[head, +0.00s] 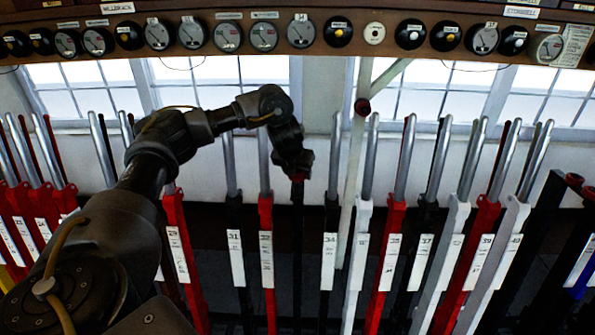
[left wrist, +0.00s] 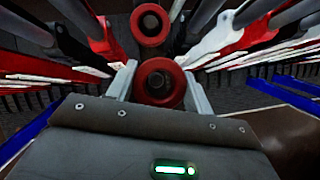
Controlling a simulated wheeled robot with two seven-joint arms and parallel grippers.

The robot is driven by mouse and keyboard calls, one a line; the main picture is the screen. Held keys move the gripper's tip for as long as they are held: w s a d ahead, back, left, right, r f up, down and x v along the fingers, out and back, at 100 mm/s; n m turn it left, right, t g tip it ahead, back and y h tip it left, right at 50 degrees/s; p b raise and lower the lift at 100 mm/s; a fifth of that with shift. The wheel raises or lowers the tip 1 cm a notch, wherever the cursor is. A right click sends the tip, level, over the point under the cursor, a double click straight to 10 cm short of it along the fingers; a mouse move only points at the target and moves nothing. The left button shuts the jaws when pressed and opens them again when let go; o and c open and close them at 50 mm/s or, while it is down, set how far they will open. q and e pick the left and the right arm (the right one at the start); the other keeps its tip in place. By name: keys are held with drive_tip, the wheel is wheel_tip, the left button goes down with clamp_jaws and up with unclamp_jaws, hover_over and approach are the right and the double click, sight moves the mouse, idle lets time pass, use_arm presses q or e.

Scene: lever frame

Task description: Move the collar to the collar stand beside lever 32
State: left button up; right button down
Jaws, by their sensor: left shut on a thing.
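My left gripper (head: 296,168) is above a plain black post (head: 298,235) standing between red lever 32 (head: 266,220) and black lever 34 (head: 330,215). In the left wrist view my left gripper (left wrist: 160,84) is shut on a red ring with a dark centre, the collar (left wrist: 142,96). A bit of red shows under the gripper in the head view, mostly hidden by the jaws. I cannot tell whether the collar touches the post. My right gripper is not in view.
A second red ring (left wrist: 150,40) lies just beyond the collar. A dark red round piece (head: 362,106) is on a pale upright post. Levers with steel handles stand close on both sides. Dials line the shelf (head: 280,57) above.

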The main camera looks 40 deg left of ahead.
sight(297, 184)
use_arm(q)
drive_tip(key=shift+f+b, duration=1.45)
drive_tip(key=shift+f, duration=1.05)
drive_tip(key=o, duration=1.2)
drive_tip(key=shift+c, duration=0.2)
drive_tip(key=shift+p+v, duration=0.95)
drive_tip(key=shift+p, duration=0.05)
drive_tip(key=p+v, duration=0.7)
